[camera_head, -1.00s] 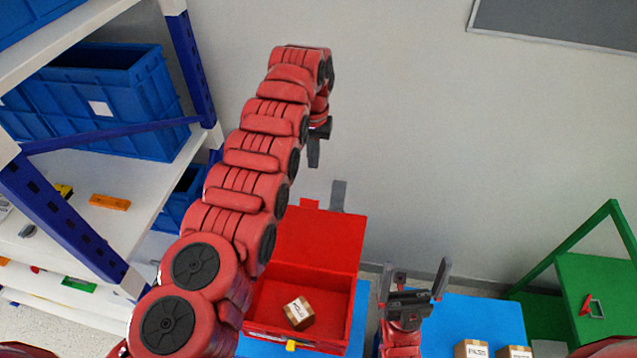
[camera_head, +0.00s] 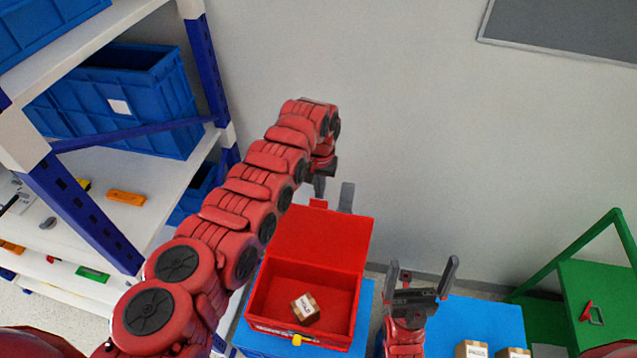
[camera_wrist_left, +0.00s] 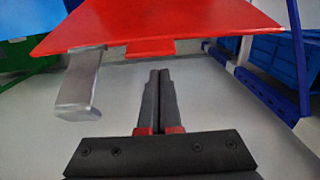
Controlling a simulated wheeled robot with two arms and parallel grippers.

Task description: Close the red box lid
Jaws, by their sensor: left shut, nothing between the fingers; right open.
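The red box (camera_head: 258,318) stands on the blue table with its lid (camera_head: 322,240) raised at the back. A small brown carton (camera_head: 305,309) lies inside. My left arm reaches over the left side of the box, and its gripper (camera_head: 319,188) is near the lid's raised top edge, shut and empty. In the left wrist view the shut fingers (camera_wrist_left: 158,78) point toward the lid (camera_wrist_left: 160,32) and its red tab (camera_wrist_left: 150,48); I cannot tell whether they touch. My right gripper (camera_head: 424,278) is open and empty, right of the box.
A grey upright piece (camera_head: 346,197) stands behind the lid; it also shows in the left wrist view (camera_wrist_left: 80,85). Two small cartons (camera_head: 471,349) lie on the blue table (camera_head: 470,312) at right. A white shelf with a blue bin (camera_head: 120,105) is at left. A green stand (camera_head: 600,280) is at right.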

